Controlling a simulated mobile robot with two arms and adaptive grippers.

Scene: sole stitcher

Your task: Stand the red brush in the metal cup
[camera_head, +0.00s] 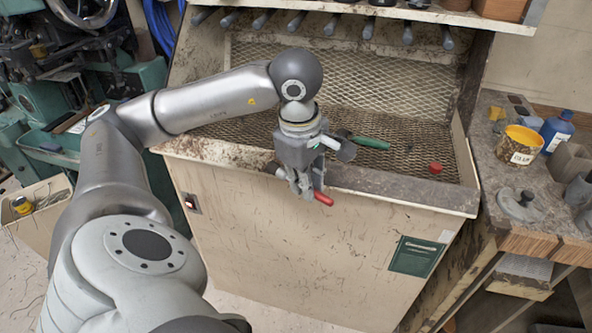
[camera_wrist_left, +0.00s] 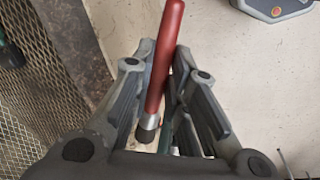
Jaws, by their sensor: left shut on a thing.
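My left gripper (camera_head: 305,185) is shut on the red brush (camera_head: 323,198), in front of the bench's front edge. In the left wrist view the brush's red handle (camera_wrist_left: 163,55) lies between the fingers of the left gripper (camera_wrist_left: 160,85). My right gripper is not in view.
A green-handled tool (camera_head: 371,143) and a small red thing (camera_head: 435,168) lie on the mesh bench top (camera_head: 405,140). The right-hand table holds a yellow tub (camera_head: 520,146), a blue bottle (camera_head: 557,131) and a round lidded weight (camera_head: 521,204). Tools hang along the shelf (camera_head: 420,14).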

